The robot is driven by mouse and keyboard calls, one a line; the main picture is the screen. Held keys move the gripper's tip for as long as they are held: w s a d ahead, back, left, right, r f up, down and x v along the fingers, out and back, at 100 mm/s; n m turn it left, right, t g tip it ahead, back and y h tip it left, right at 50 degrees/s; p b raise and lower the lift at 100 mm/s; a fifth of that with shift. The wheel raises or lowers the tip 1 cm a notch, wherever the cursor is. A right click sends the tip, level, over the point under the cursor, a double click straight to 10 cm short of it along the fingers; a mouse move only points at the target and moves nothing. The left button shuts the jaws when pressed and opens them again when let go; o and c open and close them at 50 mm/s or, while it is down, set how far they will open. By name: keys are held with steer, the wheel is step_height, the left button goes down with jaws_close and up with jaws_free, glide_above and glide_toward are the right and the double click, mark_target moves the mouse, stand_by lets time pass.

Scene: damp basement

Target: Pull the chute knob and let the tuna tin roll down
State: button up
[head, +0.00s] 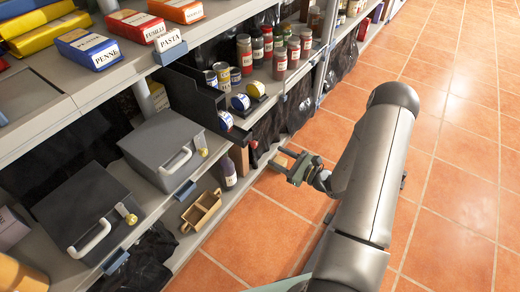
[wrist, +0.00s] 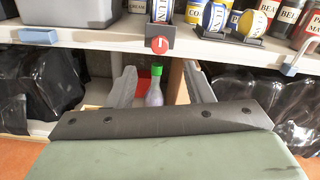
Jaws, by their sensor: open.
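In the head view a blue-banded tin (head: 226,120) lies at the front of a black chute (head: 198,100). Two more tins, one blue-and-white (head: 240,102) and one yellow-banded (head: 256,89), lie beside it. I cannot read which is tuna. My gripper (head: 282,163) is open and empty, below and apart from the knob; its fingers (wrist: 160,85) also show in the wrist view.
A green-capped bottle (wrist: 155,86) stands behind the fingers on the lower level. Jars (head: 280,60) line the shelf to the right. Two grey boxes (head: 165,145) and a wooden caddy (head: 202,210) are to the left. The tiled floor (head: 450,150) is clear.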

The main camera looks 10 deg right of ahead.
mark_target(256, 146)
steer(key=b+x, duration=0.1)
steer(key=x, duration=0.7)
steer(key=shift+w+a, duration=0.15)
steer(key=shift+a, duration=0.05)
